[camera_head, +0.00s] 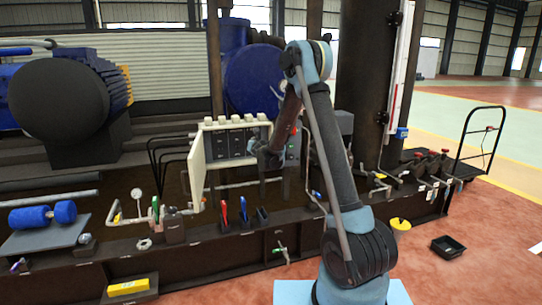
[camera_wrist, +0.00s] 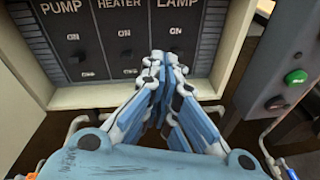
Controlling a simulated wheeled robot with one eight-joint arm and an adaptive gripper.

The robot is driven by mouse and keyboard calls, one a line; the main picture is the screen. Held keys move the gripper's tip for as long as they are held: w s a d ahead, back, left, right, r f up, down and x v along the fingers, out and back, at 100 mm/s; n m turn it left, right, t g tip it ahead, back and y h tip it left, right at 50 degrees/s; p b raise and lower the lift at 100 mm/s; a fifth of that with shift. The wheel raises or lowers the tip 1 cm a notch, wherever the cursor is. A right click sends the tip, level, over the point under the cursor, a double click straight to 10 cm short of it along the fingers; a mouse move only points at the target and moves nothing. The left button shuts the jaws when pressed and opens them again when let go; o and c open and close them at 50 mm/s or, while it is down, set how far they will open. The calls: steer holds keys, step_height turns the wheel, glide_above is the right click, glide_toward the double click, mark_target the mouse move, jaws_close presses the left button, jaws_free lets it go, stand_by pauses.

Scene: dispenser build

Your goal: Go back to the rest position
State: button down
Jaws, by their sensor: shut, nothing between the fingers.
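My gripper (camera_wrist: 160,62) is shut and empty in the wrist view, its white fingertips together. It points at the lower part of a switch panel (camera_wrist: 120,95) labelled PUMP, HEATER and LAMP. The fingertips overlap the panel between the HEATER and LAMP columns; I cannot tell whether they touch it. They hide part of the LAMP column's lower area. In the head view my arm is extended forward, and my gripper is small and dark in front of the right side of the open control box (camera_head: 197,165).
A grey box with a green button (camera_wrist: 295,77) stands right of the panel. Below, a black ledge (camera_head: 230,245) carries a red-handled tool (camera_head: 224,212), a blue-handled tool (camera_head: 244,210) and pipes. A yellow bucket (camera_head: 400,226) and black tray (camera_head: 448,247) stand on the floor at right.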

steer(key=s+d+r+m+g+h, duration=0.1)
steer(key=s+d+r+m+h, duration=0.15)
steer(key=s+d+m, duration=0.35)
steer(key=s+d+r+m+g+h, duration=0.1)
steer(key=s+d+r+m, duration=0.15)
steer(key=d, duration=0.55)
steer(key=s+d+r+m+g+h, duration=0.2)
steer(key=s+d+m+g, duration=0.1)
steer(key=s+d+m, duration=0.95)
steer(key=s+d+f+m+g, duration=0.2)
steer(key=s+f+m, duration=0.2)
steer(key=s, duration=0.9)
steer(key=s+d+f+m+g+y, duration=0.1)
steer(key=s+f+m+g, duration=0.2)
steer(key=s, duration=1.1)
steer(key=s+d+f+m+g, duration=0.2)
steer(key=s+m, duration=0.6)
steer(key=s, duration=0.5)
step_height(320, 180, down, 3)
steer(key=shift+s+d+r+g, duration=0.1)
steer(key=shift+s+d+g, duration=0.3)
steer(key=shift+g, duration=0.1)
steer(key=shift+y, duration=0.25)
